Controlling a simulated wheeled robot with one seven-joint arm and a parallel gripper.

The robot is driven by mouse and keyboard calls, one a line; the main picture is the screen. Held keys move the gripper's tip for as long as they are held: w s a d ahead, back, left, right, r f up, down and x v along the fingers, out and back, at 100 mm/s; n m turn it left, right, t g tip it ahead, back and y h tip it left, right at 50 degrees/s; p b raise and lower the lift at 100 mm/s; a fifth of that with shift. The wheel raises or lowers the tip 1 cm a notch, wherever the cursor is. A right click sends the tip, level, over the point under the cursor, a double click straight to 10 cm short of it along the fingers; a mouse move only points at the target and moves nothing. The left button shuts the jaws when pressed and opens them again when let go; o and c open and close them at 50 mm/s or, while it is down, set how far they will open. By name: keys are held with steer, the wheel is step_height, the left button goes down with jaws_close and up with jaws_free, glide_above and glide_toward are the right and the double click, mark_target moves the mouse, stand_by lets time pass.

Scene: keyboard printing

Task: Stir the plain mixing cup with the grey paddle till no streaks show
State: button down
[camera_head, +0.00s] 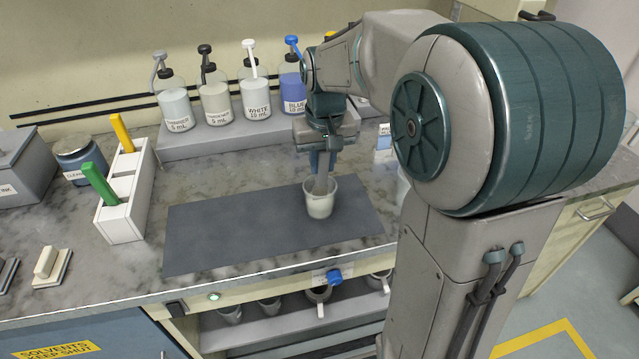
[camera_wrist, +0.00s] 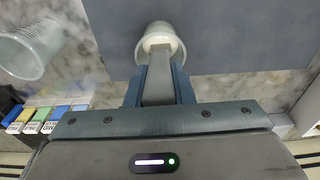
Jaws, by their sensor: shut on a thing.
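The plain mixing cup (camera_head: 320,205) stands upright on the dark grey mat (camera_head: 215,235). Its contents look pale; I cannot make out any streaks. My gripper (camera_head: 322,168) is above the cup, pointing down, and is shut on the grey paddle (camera_head: 320,184). The paddle's lower end is inside the cup, hidden by the wall and contents. In the wrist view, the paddle (camera_wrist: 158,82) runs from between my fingers (camera_wrist: 160,88) into the mouth of the cup (camera_wrist: 178,42).
Pump bottles (camera_head: 215,98) stand on a grey riser (camera_head: 205,140) behind the mat. A white holder (camera_head: 120,222) with a green and a yellow handle stands left. A clear cup (camera_wrist: 30,50) shows in the wrist view. Cups sit on a shelf (camera_head: 270,328) below.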

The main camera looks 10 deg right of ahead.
steer(key=shift+s, duration=0.1)
steer(key=shift+r, duration=0.15)
steer(key=shift+s+r+p, duration=0.3)
steer(key=shift+r+p, duration=0.75)
steer(key=shift+r, duration=0.4)
steer(key=shift+s+r+p, duration=0.3)
steer(key=shift+r+p, duration=0.75)
steer(key=shift+r, duration=0.35)
steer(key=shift+s+r+p, duration=0.3)
steer(key=shift+r+p, duration=0.75)
steer(key=shift+r, duration=0.4)
steer(key=shift+r+p, duration=1.6)
steer(key=shift+r, duration=0.45)
